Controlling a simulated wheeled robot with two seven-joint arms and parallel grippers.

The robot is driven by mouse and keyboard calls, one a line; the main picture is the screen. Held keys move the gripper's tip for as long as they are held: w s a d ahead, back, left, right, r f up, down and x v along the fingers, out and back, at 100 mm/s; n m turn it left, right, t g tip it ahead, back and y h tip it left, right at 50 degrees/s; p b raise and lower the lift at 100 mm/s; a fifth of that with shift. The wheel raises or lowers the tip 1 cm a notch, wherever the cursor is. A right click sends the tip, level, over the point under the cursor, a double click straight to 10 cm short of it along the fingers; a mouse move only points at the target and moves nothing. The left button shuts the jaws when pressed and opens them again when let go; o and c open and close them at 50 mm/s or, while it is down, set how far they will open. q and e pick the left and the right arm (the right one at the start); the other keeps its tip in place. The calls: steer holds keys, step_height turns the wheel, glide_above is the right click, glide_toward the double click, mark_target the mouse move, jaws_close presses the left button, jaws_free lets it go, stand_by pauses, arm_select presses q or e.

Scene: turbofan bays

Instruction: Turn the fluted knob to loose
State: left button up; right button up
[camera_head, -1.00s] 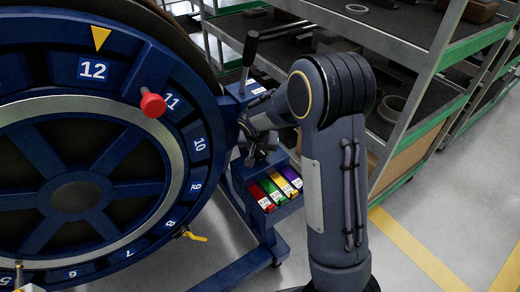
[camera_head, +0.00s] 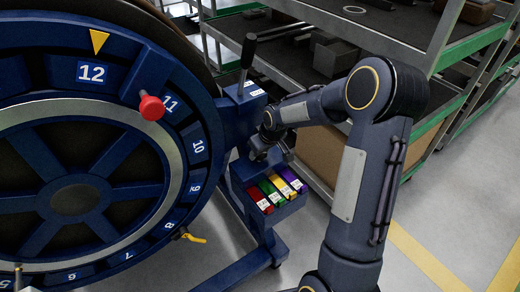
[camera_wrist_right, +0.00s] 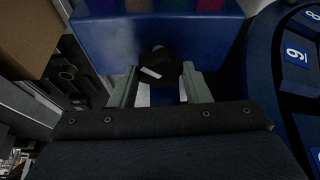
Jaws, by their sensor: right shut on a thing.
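The fluted knob (camera_wrist_right: 160,66) is a dark, black knob with a small white mark, on the blue stand below the colored-tag tray in the right wrist view. My right gripper (camera_wrist_right: 160,82) has one finger on each side of it and is shut on it. In the head view my right gripper (camera_head: 262,150) is at the blue stand, right of the big wheel, and mostly hides the knob. The pointer's turned position is too dark to read. My left gripper is not in view.
A large blue numbered wheel (camera_head: 192,112) with a red knob (camera_head: 152,107) stands at left. A black-handled lever (camera_head: 247,55) rises above the stand. A tray of colored tags (camera_head: 284,211) sits below. Grey shelving (camera_head: 440,50) stands close behind my right arm.

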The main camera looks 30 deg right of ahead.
steer(key=n, duration=0.2)
steer(key=n+y, duration=0.1)
steer(key=n, duration=0.1)
steer(key=shift+w+d+g+y, duration=0.1)
steer(key=shift+d+g+y, duration=0.1)
steer(key=shift+g+y, duration=0.1)
steer(key=shift+n+g+y+p, duration=0.3)
steer(key=shift+n+g+y, duration=0.25)
steer(key=shift+n, duration=1.65)
steer(key=shift+d, duration=0.1)
steer(key=o, duration=1)
steer(key=v, duration=0.7)
steer(key=shift+r, duration=0.35)
steer(key=shift+d, duration=0.1)
